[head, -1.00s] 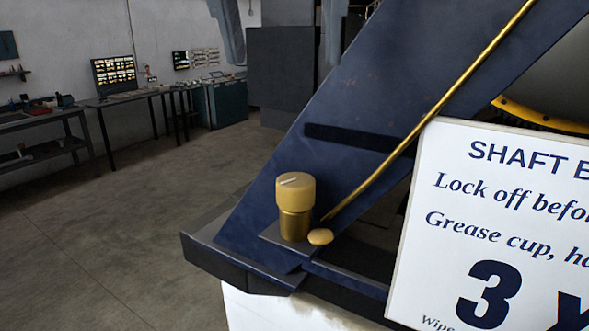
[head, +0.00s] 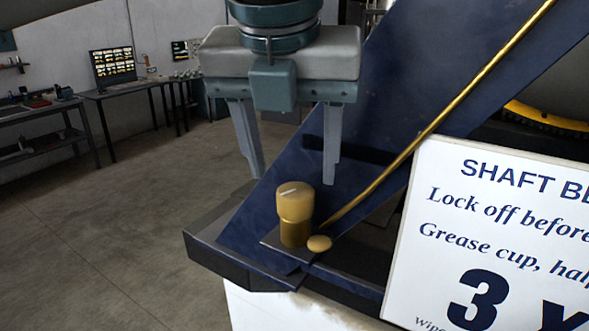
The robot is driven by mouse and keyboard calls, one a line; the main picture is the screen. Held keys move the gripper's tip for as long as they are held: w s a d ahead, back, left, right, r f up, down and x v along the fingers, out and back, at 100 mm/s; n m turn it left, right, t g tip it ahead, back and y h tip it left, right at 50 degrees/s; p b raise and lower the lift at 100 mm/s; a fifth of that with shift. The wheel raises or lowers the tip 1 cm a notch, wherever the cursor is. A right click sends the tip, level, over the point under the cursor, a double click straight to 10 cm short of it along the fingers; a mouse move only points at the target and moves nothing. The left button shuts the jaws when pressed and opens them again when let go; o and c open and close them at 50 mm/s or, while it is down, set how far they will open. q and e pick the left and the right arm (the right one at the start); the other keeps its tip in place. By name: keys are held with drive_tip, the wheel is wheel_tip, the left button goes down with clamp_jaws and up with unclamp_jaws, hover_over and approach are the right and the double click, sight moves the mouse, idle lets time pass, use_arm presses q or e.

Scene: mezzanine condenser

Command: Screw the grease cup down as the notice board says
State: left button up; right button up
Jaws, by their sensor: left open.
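The brass grease cup (head: 295,212) stands upright on a small ledge of the dark blue frame, with a pale line marked across its cap. My left gripper (head: 292,180) points down from above with its two fingers spread, one on each side above the cup. The fingertips are around or just above the height of the cap, and I see no contact. The white notice board (head: 480,240) at the right reads "SHAFT BE…", "Lock off before", "Grease cup, hal…" and a large "3" with a cut-off mark after it. Its right part is out of view. My right gripper is not in view.
A brass pipe (head: 440,120) slants up right from beside the cup, with a small brass dome (head: 319,243) at its foot. The blue frame (head: 400,90) rises behind. The floor between is clear.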

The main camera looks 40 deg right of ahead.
sight(295, 191)
use_arm(q)
drive_tip(key=shift+p+x, duration=0.6)
drive_tip(key=shift+x, duration=1.65)
drive_tip(key=shift+c, duration=0.6)
drive_tip(key=c, duration=0.9)
